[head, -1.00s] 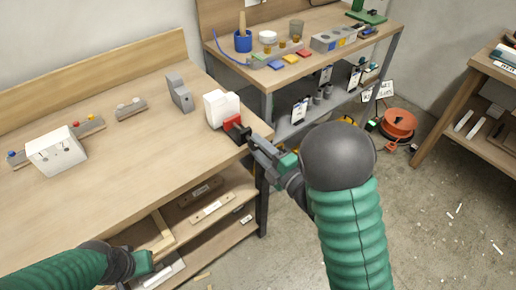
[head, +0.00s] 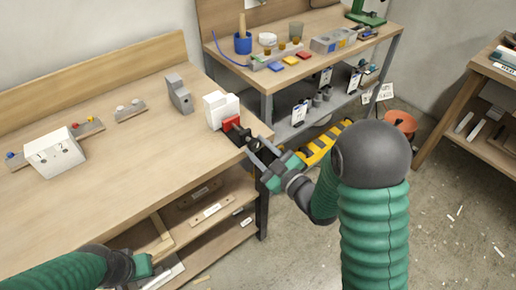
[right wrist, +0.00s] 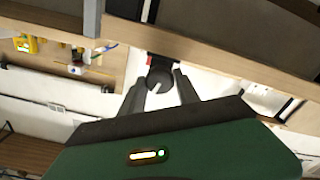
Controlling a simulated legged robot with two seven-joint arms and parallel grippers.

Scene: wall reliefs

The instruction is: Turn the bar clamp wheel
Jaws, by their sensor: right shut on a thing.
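The bar clamp (head: 231,123) is red and black and sits at the right end of the workbench, against a white block (head: 220,109). Its dark round wheel (head: 253,143) faces the bench's right edge. My right gripper (head: 258,150) comes from the right and is shut on the wheel. In the right wrist view the wheel (right wrist: 159,80) lies between the fingertips of the gripper (right wrist: 159,84), with red clamp parts behind it. My left gripper (head: 143,265) is low at the left, before the bench's lower shelves; its jaws are too unclear to judge.
The workbench (head: 120,150) also bears a grey block (head: 179,93) and a white box (head: 54,152). A second table (head: 335,62) with cups and coloured blocks stands behind. A yellow-black striped thing (head: 322,143) is on the floor behind my right arm.

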